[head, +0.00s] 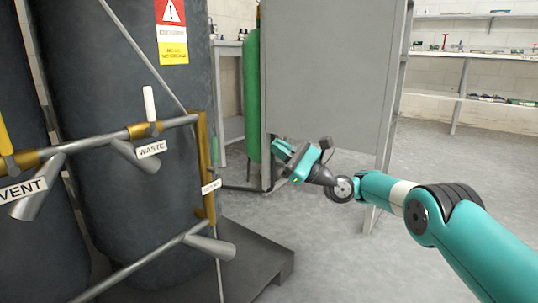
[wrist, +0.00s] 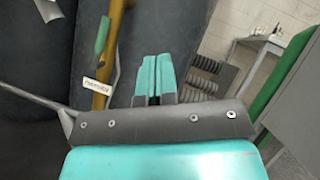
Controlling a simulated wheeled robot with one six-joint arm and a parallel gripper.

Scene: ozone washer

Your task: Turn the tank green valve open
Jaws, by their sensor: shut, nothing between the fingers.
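The green valve handle (head: 213,152) is a small upright lever on the right side of a vertical brass pipe (head: 205,170), in front of the dark tank (head: 110,110). A small white label (head: 211,187) sits below it. In the wrist view the green handle (wrist: 102,34) lies along the brass pipe (wrist: 112,50), left of my fingers, with the label (wrist: 95,87) below. My gripper (head: 281,150) is to the right of the handle and apart from it. In the wrist view my teal fingers (wrist: 155,76) are together and empty.
A white handle (head: 149,103) marks the WASTE pipe and a yellow handle (head: 4,135) the VENT pipe. A grey cabinet panel (head: 335,70) and a green cylinder (head: 252,95) stand behind my gripper. A dark platform (head: 262,262) lies below. Floor (head: 330,250) is open at right.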

